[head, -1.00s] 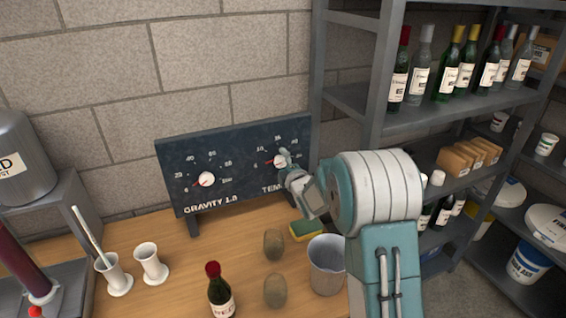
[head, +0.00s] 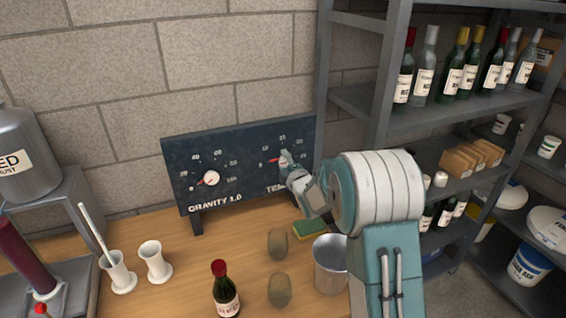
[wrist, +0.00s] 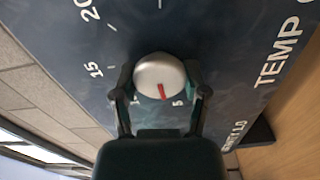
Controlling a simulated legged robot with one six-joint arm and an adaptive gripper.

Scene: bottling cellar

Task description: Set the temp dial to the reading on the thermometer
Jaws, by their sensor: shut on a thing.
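The temp dial (wrist: 158,76) is a round pale knob with a red pointer on the dark board (head: 240,160). My gripper (wrist: 160,92) is shut on the knob, one finger on each side. In the wrist view the red pointer lies between the 5 and a partly covered number beside the left finger, nearer the 5. The 15 and 20 are clear of the fingers. In the head view my gripper (head: 287,163) covers part of the temp dial. A pale rod (head: 92,232) leans in a white cup; whether it is the thermometer, I cannot tell. I see no legible thermometer reading.
The gravity dial (head: 211,178) is left on the same board. Below are a sponge (head: 309,229), a metal beaker (head: 330,262), two brown lumps and a red-capped bottle (head: 225,290). A bottle shelf (head: 400,100) stands close on the right.

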